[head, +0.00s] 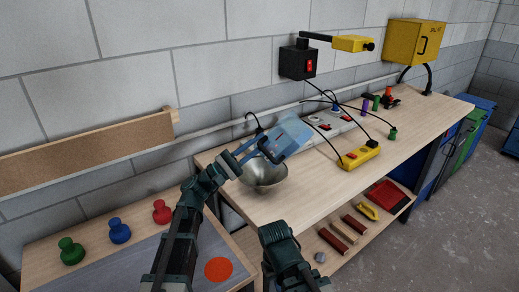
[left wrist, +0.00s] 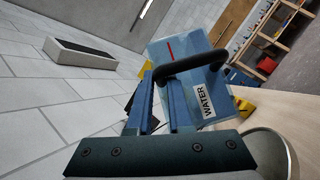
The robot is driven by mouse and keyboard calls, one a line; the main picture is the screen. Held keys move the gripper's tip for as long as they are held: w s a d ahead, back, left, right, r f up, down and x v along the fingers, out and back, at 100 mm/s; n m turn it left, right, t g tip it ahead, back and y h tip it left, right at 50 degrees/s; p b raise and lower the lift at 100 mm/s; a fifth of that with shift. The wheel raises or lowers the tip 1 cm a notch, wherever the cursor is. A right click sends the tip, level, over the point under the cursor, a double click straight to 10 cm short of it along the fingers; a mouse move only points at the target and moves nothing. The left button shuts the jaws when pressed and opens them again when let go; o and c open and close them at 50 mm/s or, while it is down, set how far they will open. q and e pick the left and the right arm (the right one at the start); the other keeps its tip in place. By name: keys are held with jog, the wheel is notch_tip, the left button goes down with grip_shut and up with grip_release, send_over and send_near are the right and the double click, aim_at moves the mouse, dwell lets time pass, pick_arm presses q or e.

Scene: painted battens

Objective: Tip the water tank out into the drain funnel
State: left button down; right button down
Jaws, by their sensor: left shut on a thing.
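My left gripper (head: 240,157) is shut on the black handle of the blue, see-through water tank (head: 288,138). The tank is held in the air, tilted, above and to the right of a round metal bowl-shaped funnel (head: 264,176) on the bench. In the left wrist view the tank (left wrist: 182,70) shows a "WATER" label, a red line and its handle by my gripper's fingers (left wrist: 165,90). The funnel's rim (left wrist: 287,143) shows at the lower right. I cannot tell whether water is flowing. Only a dark part of my right arm shows; its fingertips are out of sight.
A yellow power strip (head: 359,156), cables and a grey socket panel (head: 327,128) lie right of the tank on the bench (head: 320,190). A black switch box (head: 298,61) is on the wall. Red, blue and green knobs (head: 120,231) stand on the left table.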

pick_arm(q)
jog(key=shift+w+a+f+n+t+y+b, duration=0.6)
jog(key=shift+n+t+y+b, duration=0.5)
jog(key=shift+n+t+y, duration=1.55)
jog(key=shift+w+a+f+n+t+y+b, duration=0.35)
jog(key=shift+a+n+t+y+b, duration=0.65)
jog(key=shift+n+t, duration=2.9)
jog(key=shift+w+a+f+n+t+y+b, duration=0.45)
jog(key=shift+n+t+y+b, duration=1.1)
jog(key=shift+n, duration=3.4)
jog(key=shift+y+p, duration=0.4)
jog(key=shift+y, duration=0.3)
